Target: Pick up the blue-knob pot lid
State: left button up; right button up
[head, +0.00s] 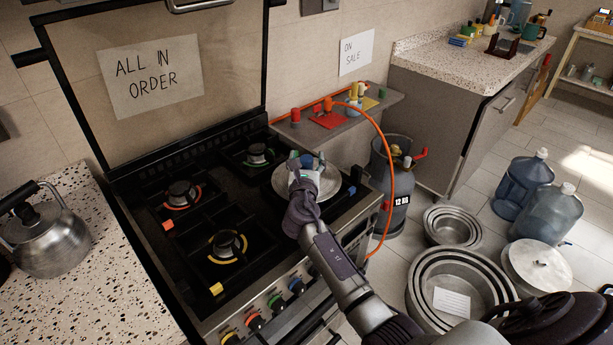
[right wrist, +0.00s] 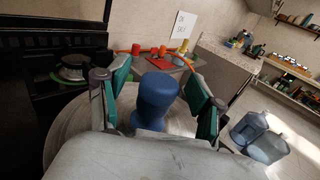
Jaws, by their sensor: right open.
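The pot lid (head: 328,188) is a round grey metal disc lying on the right front part of the black stove. Its blue knob (right wrist: 155,100) stands upright in the right wrist view, between the two green-padded fingers of my right gripper (right wrist: 160,95). Gaps show on both sides of the knob, so the fingers are open around it. The lid's disc (right wrist: 75,120) spreads below the fingers. In the head view my right gripper (head: 307,168) is over the lid and hides much of the knob. My left gripper is not in view.
The stove (head: 165,240) has several burners with coloured rings. A kettle (head: 43,235) stands on the left counter. A gas cylinder (head: 390,190) with an orange hose stands right of the stove. Large pots (head: 455,285), another lid (head: 538,265) and water bottles (head: 522,185) are on the floor.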

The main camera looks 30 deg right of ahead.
jog(key=shift+c, duration=0.3)
grip_shut()
jog(key=shift+r, duration=0.1)
